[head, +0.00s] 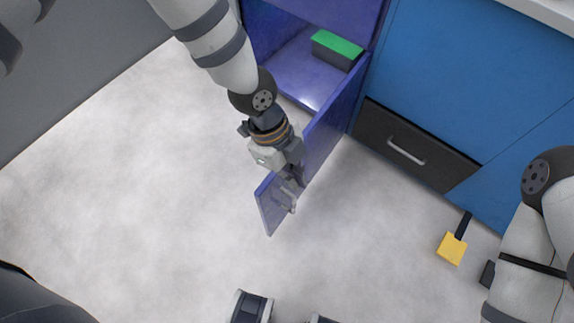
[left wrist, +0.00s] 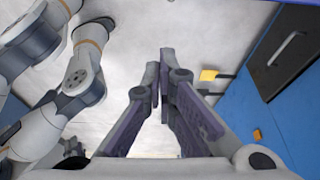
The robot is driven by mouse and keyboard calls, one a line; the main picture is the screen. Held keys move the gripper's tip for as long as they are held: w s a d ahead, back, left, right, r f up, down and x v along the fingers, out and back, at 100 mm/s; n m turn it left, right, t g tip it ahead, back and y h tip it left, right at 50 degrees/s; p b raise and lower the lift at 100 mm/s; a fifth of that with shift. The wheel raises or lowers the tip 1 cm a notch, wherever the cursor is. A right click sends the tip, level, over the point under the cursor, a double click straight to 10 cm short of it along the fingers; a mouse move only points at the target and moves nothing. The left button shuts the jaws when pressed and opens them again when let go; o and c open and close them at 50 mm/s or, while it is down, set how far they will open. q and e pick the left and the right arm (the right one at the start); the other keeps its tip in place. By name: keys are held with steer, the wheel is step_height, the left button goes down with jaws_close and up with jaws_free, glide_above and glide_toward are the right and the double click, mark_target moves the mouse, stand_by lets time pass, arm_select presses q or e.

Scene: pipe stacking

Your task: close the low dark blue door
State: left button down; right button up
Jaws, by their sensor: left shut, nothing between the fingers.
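The low dark blue door (head: 326,122) stands swung open from the cabinet in the head view, reaching out over the floor toward the lower left. Its free end is at the lower left. My left gripper (head: 289,193) overlaps the door's outer end, with its fingers pointing down. It is shut with nothing between the fingers; I cannot tell whether it touches the door. In the left wrist view its two fingers (left wrist: 162,75) come together, and the door cannot be clearly made out there. My right arm is at the right edge of the head view; its gripper is not seen.
The open cabinet compartment (head: 293,76) holds a green-topped dark box (head: 337,48). A dark drawer (head: 414,150) with a metal handle sits right of it in the blue cabinet front. A yellow piece (head: 452,248) on a dark bar is near the floor. Floor left of the door is clear.

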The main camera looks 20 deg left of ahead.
mark_target(281, 179)
arm_select(q)
steer(key=shift+w+a+f+b, duration=0.2)
steer(key=shift+a+f, duration=0.5)
steer(key=shift+f, duration=0.25)
steer(key=shift+w+a+f+b, duration=0.1)
steer(key=shift+a+f+b, duration=0.05)
steer(key=shift+a+f, duration=0.65)
steer(key=shift+f, duration=0.1)
